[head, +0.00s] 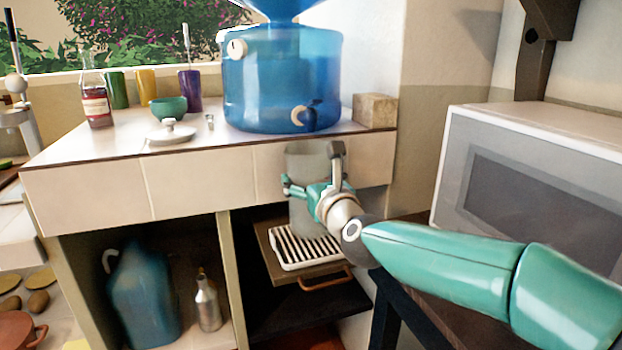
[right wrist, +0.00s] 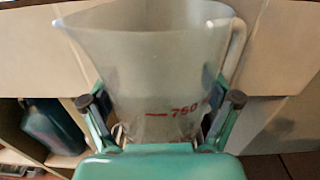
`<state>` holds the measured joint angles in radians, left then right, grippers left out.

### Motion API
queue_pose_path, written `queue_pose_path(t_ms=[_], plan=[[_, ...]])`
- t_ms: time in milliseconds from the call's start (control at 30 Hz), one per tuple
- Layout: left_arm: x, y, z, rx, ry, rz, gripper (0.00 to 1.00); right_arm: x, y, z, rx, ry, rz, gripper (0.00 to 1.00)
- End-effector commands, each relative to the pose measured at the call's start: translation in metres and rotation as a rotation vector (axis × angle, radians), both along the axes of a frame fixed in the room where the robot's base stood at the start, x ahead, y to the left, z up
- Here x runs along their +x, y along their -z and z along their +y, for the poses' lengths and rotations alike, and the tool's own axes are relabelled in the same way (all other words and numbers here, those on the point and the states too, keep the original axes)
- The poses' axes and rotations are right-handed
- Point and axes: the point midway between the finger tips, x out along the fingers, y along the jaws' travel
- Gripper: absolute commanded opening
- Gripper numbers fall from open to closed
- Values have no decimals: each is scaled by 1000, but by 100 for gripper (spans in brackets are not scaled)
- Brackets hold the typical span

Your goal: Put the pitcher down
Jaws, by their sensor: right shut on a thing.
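The pitcher (right wrist: 160,75) is translucent, with red volume marks and a handle at its right in the right wrist view. It also shows in the head view (head: 306,165), upright in front of the counter's tiled edge and above a white slatted rack (head: 305,250). My right gripper (right wrist: 165,118) is shut on the pitcher, one finger on each side of its lower body. In the head view my right gripper (head: 318,190) hides part of the pitcher. I cannot tell whether the pitcher's base touches the rack. My left gripper is not in view.
The rack lies on a pulled-out wooden shelf with a handle (head: 328,281). A blue water dispenser (head: 270,85) stands on the counter above. A blue jug (head: 142,295) and a metal bottle (head: 207,303) stand in the left compartment. A microwave (head: 540,185) is at right.

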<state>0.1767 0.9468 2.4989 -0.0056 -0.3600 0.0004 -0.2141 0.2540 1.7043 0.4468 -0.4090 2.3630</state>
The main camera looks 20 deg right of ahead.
Motion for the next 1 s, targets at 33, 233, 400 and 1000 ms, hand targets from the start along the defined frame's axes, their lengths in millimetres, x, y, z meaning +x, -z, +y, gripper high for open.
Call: queue_pose_path(t_ms=[33,233,400,1000], plan=[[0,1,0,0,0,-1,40,0,0,-1,0,1,-3,37],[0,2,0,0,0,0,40,0,2,0,0,0,1,100],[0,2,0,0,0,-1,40,0,2,0,0,0,1,100],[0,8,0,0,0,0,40,-58,-1,-3,0,-1,-2,100]])
